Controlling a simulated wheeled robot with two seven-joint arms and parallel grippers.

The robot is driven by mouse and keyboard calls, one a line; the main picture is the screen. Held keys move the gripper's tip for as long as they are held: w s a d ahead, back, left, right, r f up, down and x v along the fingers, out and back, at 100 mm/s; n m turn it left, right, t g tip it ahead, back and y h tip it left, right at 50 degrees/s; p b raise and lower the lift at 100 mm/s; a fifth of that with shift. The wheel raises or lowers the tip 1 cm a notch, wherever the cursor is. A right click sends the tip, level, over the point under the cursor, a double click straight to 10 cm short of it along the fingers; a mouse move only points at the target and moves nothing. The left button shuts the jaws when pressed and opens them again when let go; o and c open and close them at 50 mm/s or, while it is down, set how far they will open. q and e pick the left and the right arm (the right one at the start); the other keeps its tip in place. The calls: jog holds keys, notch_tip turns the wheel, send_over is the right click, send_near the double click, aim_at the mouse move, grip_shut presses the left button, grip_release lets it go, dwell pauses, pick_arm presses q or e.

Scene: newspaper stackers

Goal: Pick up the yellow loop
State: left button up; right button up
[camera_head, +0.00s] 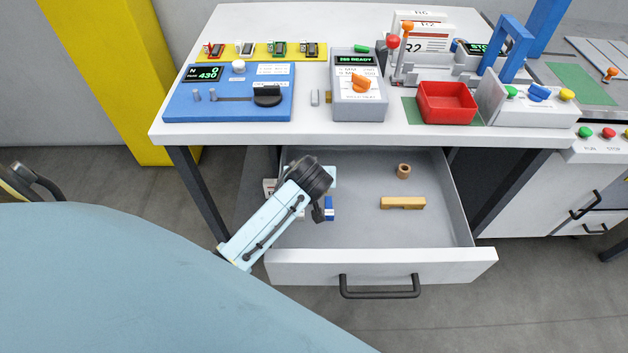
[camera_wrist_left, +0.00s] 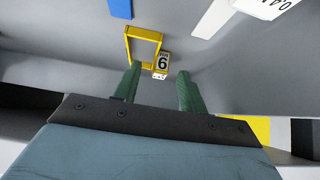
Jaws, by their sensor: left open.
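In the left wrist view, a yellow loop (camera_wrist_left: 143,33), an open rectangular frame, sits in the grey drawer beyond my fingertips. A small tag (camera_wrist_left: 164,62) marked with a black 6 is beside its lower right side. My left gripper (camera_wrist_left: 160,80) is open, its two green fingers apart with nothing between them; the loop lies ahead of them, apart and slightly left of centre. In the head view my left arm reaches down into the open drawer (camera_head: 382,266); its dark wrist hides the fingers, and I cannot make out the loop there. My right gripper is not in view.
The drawer also holds a wooden block (camera_head: 402,203), a small brown ring (camera_head: 403,170) and a blue piece (camera_head: 328,208) beside the wrist. The tabletop (camera_head: 320,133) overhangs the drawer's back. The drawer's right middle floor is mostly clear. A red bin (camera_head: 447,102) stands on the table.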

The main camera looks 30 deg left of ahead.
pick_arm(q)
jog(key=shift+w+a+f, duration=0.15)
jog(key=shift+w+f, duration=0.1)
jog(key=shift+f, duration=0.05)
grip_shut()
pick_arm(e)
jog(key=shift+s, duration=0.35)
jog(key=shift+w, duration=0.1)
